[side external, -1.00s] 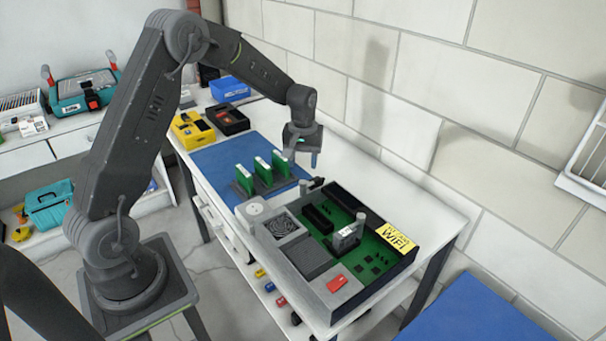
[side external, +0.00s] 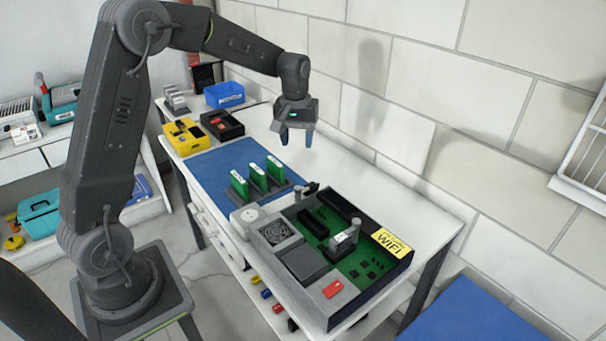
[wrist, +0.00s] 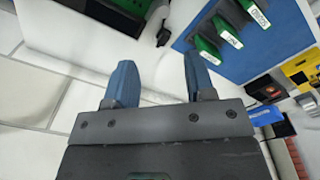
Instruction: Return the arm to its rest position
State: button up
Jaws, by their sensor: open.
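My gripper (side external: 296,138) hangs above the back part of the white table, near the wall, with its blue fingers pointing down. In the wrist view my gripper (wrist: 158,82) shows its two blue fingers apart with nothing between them. It is clear of the table and of everything on it. The white table top (side external: 350,170) shows below and to the right of it.
Green cards (side external: 257,177) stand in a grey rack on a blue mat (side external: 213,168). An open device case (side external: 330,292) with a green board lies nearer the camera. Yellow (side external: 184,136), black (side external: 222,125) and blue (side external: 224,94) bins stand at the far end. The brick wall (side external: 420,80) is behind.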

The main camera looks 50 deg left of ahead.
jog(key=s+d+r+m+t, duration=0.3)
jog(key=s+d+r+m, duration=0.1)
jog(key=s+d+r, duration=0.7)
jog(key=s+d+f+m+t, duration=0.1)
jog(key=s+d+m+t, duration=0.1)
jog(key=s, duration=1.2)
jog(key=shift+d+m, duration=0.45)
jog(key=shift+m, duration=0.75)
